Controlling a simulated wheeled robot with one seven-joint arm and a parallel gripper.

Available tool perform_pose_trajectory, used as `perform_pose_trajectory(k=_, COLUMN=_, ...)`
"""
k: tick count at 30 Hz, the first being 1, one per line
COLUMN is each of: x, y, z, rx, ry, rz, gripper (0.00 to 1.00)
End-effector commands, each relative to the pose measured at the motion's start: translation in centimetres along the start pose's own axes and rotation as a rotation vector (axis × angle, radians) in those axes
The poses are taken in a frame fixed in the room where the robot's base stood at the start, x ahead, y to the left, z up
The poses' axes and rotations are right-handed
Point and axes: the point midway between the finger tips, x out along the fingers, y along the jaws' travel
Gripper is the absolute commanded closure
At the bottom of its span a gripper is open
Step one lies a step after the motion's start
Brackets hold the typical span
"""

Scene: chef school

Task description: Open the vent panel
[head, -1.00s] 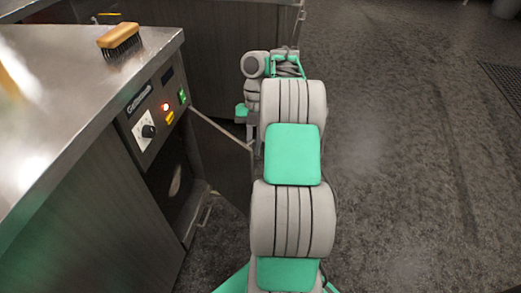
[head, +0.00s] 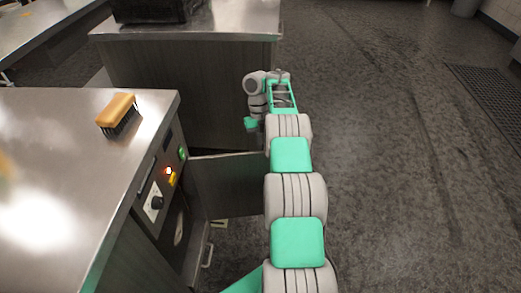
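The vent panel (head: 228,185), a dark flat door, stands swung out from the side of the steel-topped counter, roughly square to it. The compartment (head: 178,225) behind it is partly visible below the control plate. My arm stretches forward along the panel's right side and covers its outer end. The end of my arm, with my gripper (head: 251,124), is beyond the panel's top edge, small and partly hidden. I cannot make out the fingers, or whether they touch the panel.
The counter (head: 75,160) at left carries a wooden-backed brush (head: 117,113). A handle (head: 207,256) shows low down. Another steel counter (head: 200,22) stands behind. The floor (head: 400,190) at right is clear.

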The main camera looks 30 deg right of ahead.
Motion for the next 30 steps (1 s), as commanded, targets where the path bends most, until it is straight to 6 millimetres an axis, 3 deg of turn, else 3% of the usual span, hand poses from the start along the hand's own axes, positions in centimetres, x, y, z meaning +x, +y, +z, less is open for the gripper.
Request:
perform_pose_trajectory(k=17, x=-0.16, y=0.19, z=0.14, rx=-0.005, ry=0.002, rz=-0.008, gripper=1.00)
perform_pose_trajectory(k=18, x=-0.16, y=0.21, z=0.14, rx=-0.005, ry=0.002, rz=-0.009, gripper=0.88)
perform_pose_trajectory(k=24, x=-0.13, y=0.44, z=0.18, rx=-0.010, ry=0.001, rz=-0.008, gripper=0.72)
perform_pose_trajectory(k=30, x=-0.10, y=0.50, z=0.19, rx=-0.011, ry=0.001, rz=-0.007, gripper=0.68)
